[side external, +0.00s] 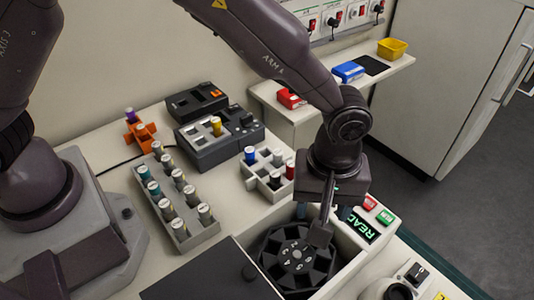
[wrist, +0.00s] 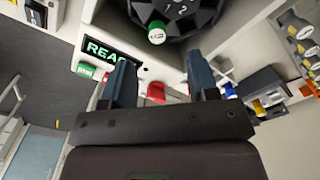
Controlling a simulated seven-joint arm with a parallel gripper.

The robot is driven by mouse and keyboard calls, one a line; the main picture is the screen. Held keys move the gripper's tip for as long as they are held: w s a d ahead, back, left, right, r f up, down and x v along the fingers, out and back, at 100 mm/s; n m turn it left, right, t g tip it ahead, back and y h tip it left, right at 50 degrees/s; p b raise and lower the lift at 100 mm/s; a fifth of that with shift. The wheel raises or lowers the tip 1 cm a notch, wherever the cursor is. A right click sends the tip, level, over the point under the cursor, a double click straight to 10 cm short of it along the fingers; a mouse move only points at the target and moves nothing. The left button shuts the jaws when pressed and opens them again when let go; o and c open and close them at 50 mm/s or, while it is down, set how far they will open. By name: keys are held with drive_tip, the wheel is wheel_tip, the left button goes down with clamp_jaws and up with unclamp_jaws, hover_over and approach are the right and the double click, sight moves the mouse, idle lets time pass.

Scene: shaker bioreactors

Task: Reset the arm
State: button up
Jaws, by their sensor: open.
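My gripper (side external: 318,235) hangs over the right edge of a black numbered carousel (side external: 292,258), which sits in a pale open-topped box. In the wrist view my gripper (wrist: 161,72) shows two dark blue-grey fingers spread apart with nothing between them. The carousel (wrist: 190,14) is at the top of that view, beyond the fingertips. A white-capped vial with a green band (wrist: 157,32) sits at its near edge. In the side view the near finger partly covers the carousel's right side.
A lit display (side external: 361,226), a red button (side external: 369,203) and a green button (side external: 385,217) are right of the carousel. A dark panel (side external: 205,280) lies left. A long vial rack (side external: 205,233), a smaller rack (side external: 250,180) and grey devices (side external: 215,153) stand behind.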

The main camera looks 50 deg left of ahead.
drive_tip(key=s+a+r+m+t, duration=0.3)
drive_tip(key=s+a+r, duration=0.4)
drive_tip(key=a+r, duration=0.3)
drive_tip(key=s+a+r+m+t, duration=0.2)
drive_tip(key=s+a+r+m, duration=0.4)
drive_tip(key=a+r, duration=0.5)
drive_tip(key=s+a, duration=0.1)
drive_tip(key=a, duration=0.4)
drive_tip(key=shift+s+a+r+t, duration=0.15)
drive_tip(key=shift+s+a+t, duration=0.25)
